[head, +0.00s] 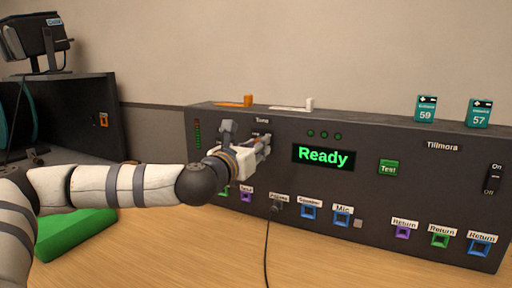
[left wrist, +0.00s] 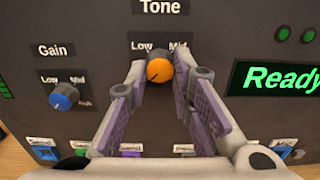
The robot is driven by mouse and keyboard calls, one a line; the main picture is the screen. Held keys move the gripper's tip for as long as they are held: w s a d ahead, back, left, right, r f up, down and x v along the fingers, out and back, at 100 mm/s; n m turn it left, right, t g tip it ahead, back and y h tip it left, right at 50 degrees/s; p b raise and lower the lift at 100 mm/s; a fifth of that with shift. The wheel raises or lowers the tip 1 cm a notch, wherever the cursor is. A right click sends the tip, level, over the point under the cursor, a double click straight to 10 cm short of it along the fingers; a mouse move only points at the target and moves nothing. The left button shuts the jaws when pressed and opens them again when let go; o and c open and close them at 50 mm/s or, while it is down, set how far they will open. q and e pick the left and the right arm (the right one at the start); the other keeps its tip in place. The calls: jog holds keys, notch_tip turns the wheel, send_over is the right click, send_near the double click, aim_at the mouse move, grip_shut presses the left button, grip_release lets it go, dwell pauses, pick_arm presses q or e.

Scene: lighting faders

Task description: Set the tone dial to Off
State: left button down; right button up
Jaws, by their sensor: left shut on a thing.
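The tone dial (left wrist: 158,70) is an orange-topped knob with a black skirt, under the "Tone" label on the dark panel (head: 370,205). My left gripper (left wrist: 160,78) has one finger on each side of the dial and is shut on it. In the head view my left gripper (head: 264,146) reaches the panel just below the "Tone" label and hides the dial. The dial's dark pointer line seems to run toward the lower left. "Low" and "Mid" show above the dial; its other marks are hidden by the fingers. My right gripper is not in view.
A blue gain dial (left wrist: 64,97) sits left of the tone dial. A green "Ready" display (head: 323,157) is to the right, with a green Test button (head: 389,167) beyond it. Coloured sockets line the panel's lower edge, and a black cable (head: 267,245) hangs from one.

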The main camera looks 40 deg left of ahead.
pick_arm(q)
jog(key=c, duration=1.4)
grip_release()
jog(key=v, duration=0.7)
jog(key=shift+s, duration=0.2)
jog(key=shift+r, duration=0.1)
